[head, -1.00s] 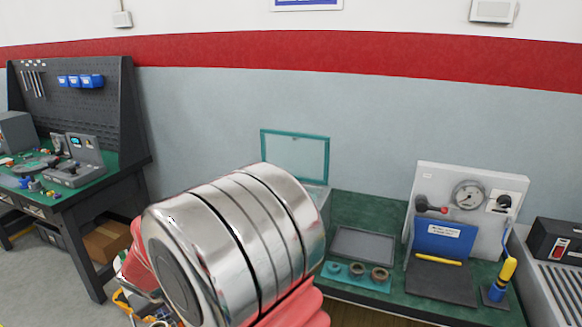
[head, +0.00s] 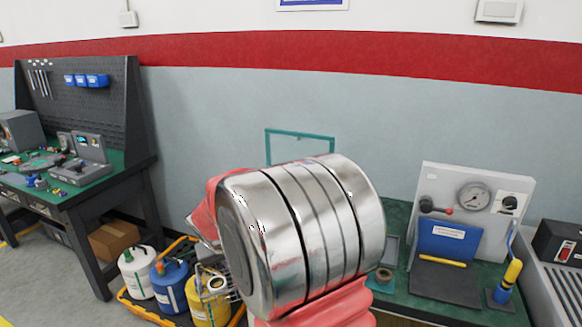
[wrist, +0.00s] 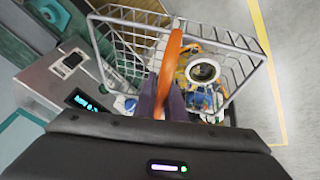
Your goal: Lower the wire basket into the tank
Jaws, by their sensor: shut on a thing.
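In the wrist view my gripper (wrist: 163,95) is shut on the orange handle (wrist: 174,55) of the wire basket (wrist: 240,42). A metal part with a pale ring-shaped end (wrist: 203,70) shows within the basket outline. In the head view my arm hides the gripper and most of the basket; a little wire and the ring show left of the arm. A clear teal-framed panel (head: 300,147) stands upright behind my arm, seemingly the tank's raised lid; the tank itself is hidden there. In the wrist view a steel housing with a lit display (wrist: 62,82) lies left of the basket.
The green bench holds a gauge panel (head: 470,200), a blue board (head: 448,240) and a yellow-handled tool (head: 508,280). Several canisters stand in an orange-edged tray on the floor, including a blue one (head: 172,285). A pegboard workbench (head: 100,110) is at left.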

